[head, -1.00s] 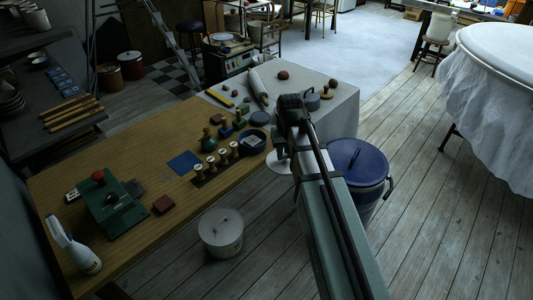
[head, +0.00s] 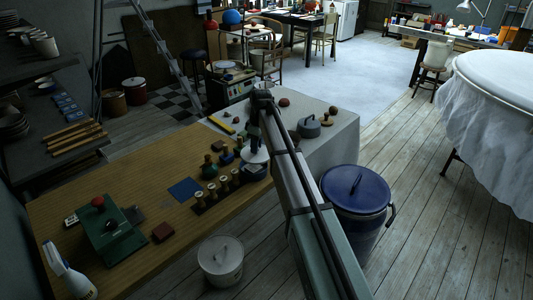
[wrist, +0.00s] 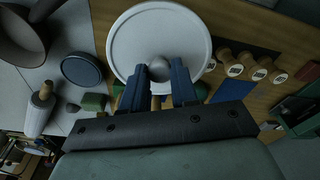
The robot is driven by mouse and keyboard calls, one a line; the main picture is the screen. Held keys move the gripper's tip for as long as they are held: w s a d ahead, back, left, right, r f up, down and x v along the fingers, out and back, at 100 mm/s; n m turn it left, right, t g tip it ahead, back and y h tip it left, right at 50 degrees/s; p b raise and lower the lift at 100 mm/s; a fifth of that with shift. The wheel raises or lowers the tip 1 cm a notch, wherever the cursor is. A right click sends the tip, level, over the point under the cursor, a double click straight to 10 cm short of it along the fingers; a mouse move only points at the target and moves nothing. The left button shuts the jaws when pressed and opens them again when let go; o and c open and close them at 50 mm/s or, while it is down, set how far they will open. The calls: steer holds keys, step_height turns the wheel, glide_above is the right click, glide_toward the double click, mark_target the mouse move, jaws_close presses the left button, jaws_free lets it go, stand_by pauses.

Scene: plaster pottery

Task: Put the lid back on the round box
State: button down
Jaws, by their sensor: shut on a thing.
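The white round lid (wrist: 140,35) hangs level from my gripper (wrist: 160,70), whose two blue fingers are shut on its grey knob. In the head view my gripper (head: 256,141) is over the table with the lid (head: 256,155) below it.
Wooden-handled stamps (head: 222,185) stand in a row left of the container. A blue bin (head: 352,190) stands on the floor.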

steer(key=shift+w+a+n, duration=0.35)
steer(key=shift+w+n, duration=0.15)
steer(key=shift+n, duration=0.1)
steer(key=shift+w+a+n, duration=0.3)
steer(key=shift+w+n, duration=0.2)
steer(key=shift+n, duration=0.1)
steer(key=shift+f, duration=0.1)
steer(key=shift+f, duration=3)
steer(key=shift+f, duration=0.15)
steer(key=shift+c, duration=1.5)
jaws_free()
